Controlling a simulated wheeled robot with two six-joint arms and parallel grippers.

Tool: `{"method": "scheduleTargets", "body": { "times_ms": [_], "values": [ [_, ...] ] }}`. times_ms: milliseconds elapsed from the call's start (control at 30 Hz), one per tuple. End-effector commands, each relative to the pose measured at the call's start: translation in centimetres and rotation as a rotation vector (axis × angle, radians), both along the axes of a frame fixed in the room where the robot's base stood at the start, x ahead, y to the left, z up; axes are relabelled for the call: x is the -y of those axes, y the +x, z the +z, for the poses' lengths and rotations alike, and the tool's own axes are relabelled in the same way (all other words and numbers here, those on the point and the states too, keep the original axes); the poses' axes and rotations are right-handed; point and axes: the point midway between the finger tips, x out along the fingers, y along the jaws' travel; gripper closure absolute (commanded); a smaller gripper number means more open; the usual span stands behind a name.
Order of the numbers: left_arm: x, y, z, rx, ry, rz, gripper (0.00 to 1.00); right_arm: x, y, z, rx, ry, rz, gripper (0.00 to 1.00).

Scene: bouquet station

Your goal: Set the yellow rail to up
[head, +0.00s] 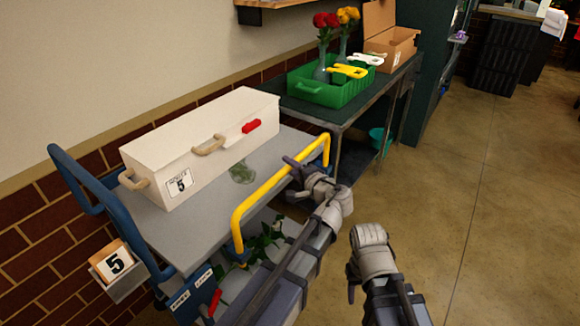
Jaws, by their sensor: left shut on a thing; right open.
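The yellow rail (265,190) is a bent tube along the near long side of a grey cart deck (205,225). Its top bar stands above the deck edge, with a bend and a short leg at each end. I cannot tell whether it is fully upright or tilted. My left gripper (293,172) is shut on the rail's top bar, right of its middle, and hides part of it and the deck edge. My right gripper (354,278) is open and empty over the floor, to the right of the cart and apart from the rail.
A blue handle (85,180) rises at the cart's left end. Leafy stems (262,240) lie below. A green crate (345,95) stands on the table behind.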

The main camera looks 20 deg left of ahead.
Motion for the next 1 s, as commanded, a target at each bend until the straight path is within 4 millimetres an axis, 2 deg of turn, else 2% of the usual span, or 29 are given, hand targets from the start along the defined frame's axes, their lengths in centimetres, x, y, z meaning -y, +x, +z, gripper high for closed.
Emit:
{"method": "scheduleTargets", "body": {
  "times_ms": [33,100,467,500,700,767,1000],
  "values": [
    [0.0,0.1,1.8,0.002,0.006,-0.002,1.0,0.0,0.0,1.7,0.0,0.0,0.0,0.5],
    [0.0,0.1,2.5,0.002,0.006,-0.002,1.0,0.0,0.0,2.4,0.0,0.0,0.0,0.5],
    [0.0,0.2,2.7,0.002,0.006,-0.003,1.0,0.0,0.0,2.6,0.0,0.0,0.0,0.5],
    [0.0,0.2,2.7,0.002,0.006,-0.003,0.72,0.0,0.0,2.6,0.0,0.0,0.0,0.5],
    [0.0,0.1,2.6,0.002,0.004,-0.002,0.49,0.0,0.0,2.6,0.0,0.0,0.0,0.5],
    [0.0,0.1,2.6,0.001,0.003,-0.002,0.43,0.0,0.0,2.5,0.0,0.0,0.0,0.5],
    [0.0,0.0,2.5,0.001,0.002,-0.001,0.43,0.0,0.0,2.5,0.0,0.0,0.0,0.5]
  ]
}}
